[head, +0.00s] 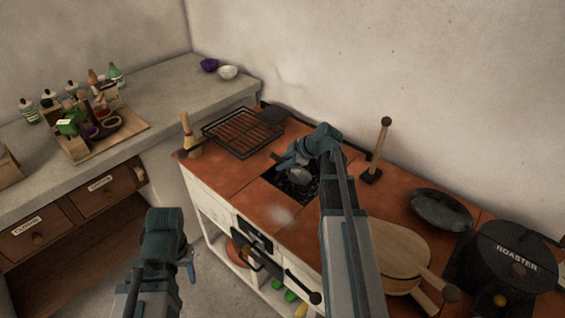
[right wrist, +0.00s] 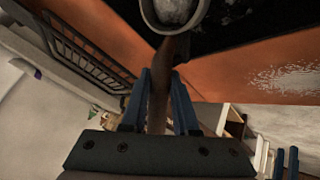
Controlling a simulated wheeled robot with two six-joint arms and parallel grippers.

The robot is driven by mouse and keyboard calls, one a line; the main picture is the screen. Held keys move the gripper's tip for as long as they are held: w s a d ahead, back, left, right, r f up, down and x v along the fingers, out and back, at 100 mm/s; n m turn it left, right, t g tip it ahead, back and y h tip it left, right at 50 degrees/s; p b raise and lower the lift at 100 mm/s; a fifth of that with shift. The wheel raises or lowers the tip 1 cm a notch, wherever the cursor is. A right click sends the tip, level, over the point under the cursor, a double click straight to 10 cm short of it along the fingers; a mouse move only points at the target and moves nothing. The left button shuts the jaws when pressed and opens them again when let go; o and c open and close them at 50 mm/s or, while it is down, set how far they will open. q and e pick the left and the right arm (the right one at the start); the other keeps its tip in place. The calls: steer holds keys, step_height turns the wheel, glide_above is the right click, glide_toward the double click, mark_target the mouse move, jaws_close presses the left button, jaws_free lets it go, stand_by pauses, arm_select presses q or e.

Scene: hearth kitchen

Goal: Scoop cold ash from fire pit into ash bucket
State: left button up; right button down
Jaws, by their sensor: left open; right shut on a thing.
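The fire pit (head: 284,190) is a dark square opening in the red-brown hearth top, with grey bits inside. My right gripper (head: 284,163) is over the pit and shut on the brown handle of a scoop (head: 300,174). In the right wrist view the handle runs between the fingers (right wrist: 161,95), and the round scoop bowl (right wrist: 178,24) holds grey ash (right wrist: 177,10). The bowl is over or in the dark pit; its exact height is unclear. My left gripper (head: 190,264) is open and empty, low in front of the counter. I cannot make out an ash bucket.
A black grill rack (head: 243,132) lies left of the pit. A pale smear (head: 282,214) marks the top in front. A black-based upright tool (head: 372,175), dark oval pan (head: 440,209), wooden boards (head: 397,250) and a ROASTER pot (head: 505,262) stand right.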

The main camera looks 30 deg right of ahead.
steer(key=shift+n+h, duration=0.3)
steer(key=shift+h, duration=0.6)
steer(key=shift+r+p, duration=2)
steer(key=shift+p, duration=0.55)
steer(key=shift+r+n+h+p, duration=0.4)
steer(key=shift+r+h+p, duration=0.4)
steer(key=shift+r+p, duration=0.95)
steer(key=shift+f, duration=0.2)
step_height(320, 180, up, 4)
steer(key=h+p, duration=0.1)
steer(key=p, duration=0.3)
steer(key=shift+f+g, duration=0.25)
steer(key=shift+g, duration=0.05)
steer(key=shift+n+h, duration=0.4)
steer(key=shift+h, duration=0.4)
step_height(320, 180, up, 4)
steer(key=p, duration=0.4)
steer(key=shift+r, duration=0.25)
